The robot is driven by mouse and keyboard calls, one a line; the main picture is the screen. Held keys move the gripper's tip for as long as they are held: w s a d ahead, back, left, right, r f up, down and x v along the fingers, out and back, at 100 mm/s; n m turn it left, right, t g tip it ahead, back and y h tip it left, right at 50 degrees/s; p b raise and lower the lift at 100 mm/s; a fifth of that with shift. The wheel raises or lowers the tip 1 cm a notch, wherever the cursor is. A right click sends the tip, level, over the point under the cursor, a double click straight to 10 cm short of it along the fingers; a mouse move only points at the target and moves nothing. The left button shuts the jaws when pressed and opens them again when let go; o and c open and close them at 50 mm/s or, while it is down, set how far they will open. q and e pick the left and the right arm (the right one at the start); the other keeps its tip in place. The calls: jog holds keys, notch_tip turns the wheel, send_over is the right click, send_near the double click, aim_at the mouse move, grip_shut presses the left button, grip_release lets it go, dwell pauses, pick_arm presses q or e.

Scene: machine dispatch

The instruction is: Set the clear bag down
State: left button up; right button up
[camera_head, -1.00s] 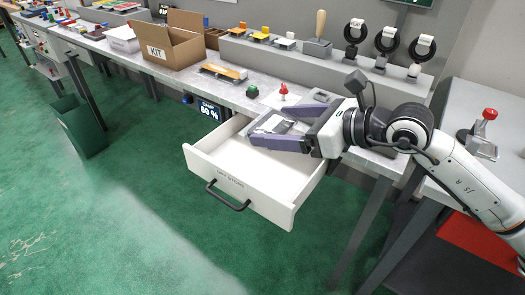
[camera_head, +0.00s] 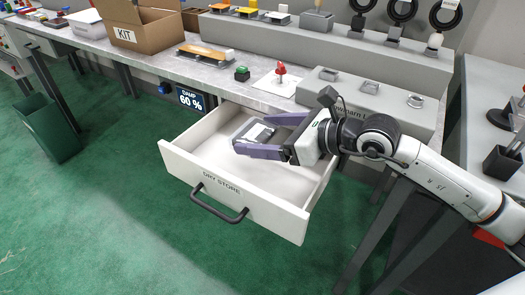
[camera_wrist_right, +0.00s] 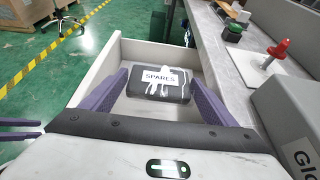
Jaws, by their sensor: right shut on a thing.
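The bag (camera_head: 254,132) shows as a flat dark grey pack with shiny pale streaks and a white label. The label reads SPARES in the right wrist view (camera_wrist_right: 160,85). My right gripper (camera_head: 252,136) is shut on the bag, with one purple finger on each side. It holds the bag inside the open white drawer (camera_head: 235,188), marked DRY STORE. I cannot tell whether the bag touches the drawer floor. Two purple bars at the left edge of the right wrist view look like my left gripper's fingers (camera_wrist_right: 20,129); their state is unclear.
The grey bench (camera_head: 190,62) runs behind the drawer. A red-knobbed piece on a white plate (camera_head: 279,78), a green button block (camera_head: 242,74) and a cardboard KIT box (camera_head: 140,30) stand on it. A display (camera_head: 190,98) reads DAMP 60 %. The drawer's front floor is clear.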

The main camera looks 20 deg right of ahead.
notch_tip(320, 180, down, 5)
jog(key=shift+r, duration=0.1)
jog(key=shift+f+b, duration=0.5)
jog(key=shift+b, duration=0.15)
jog(key=shift+f, duration=0.1)
jog(key=o, duration=0.8)
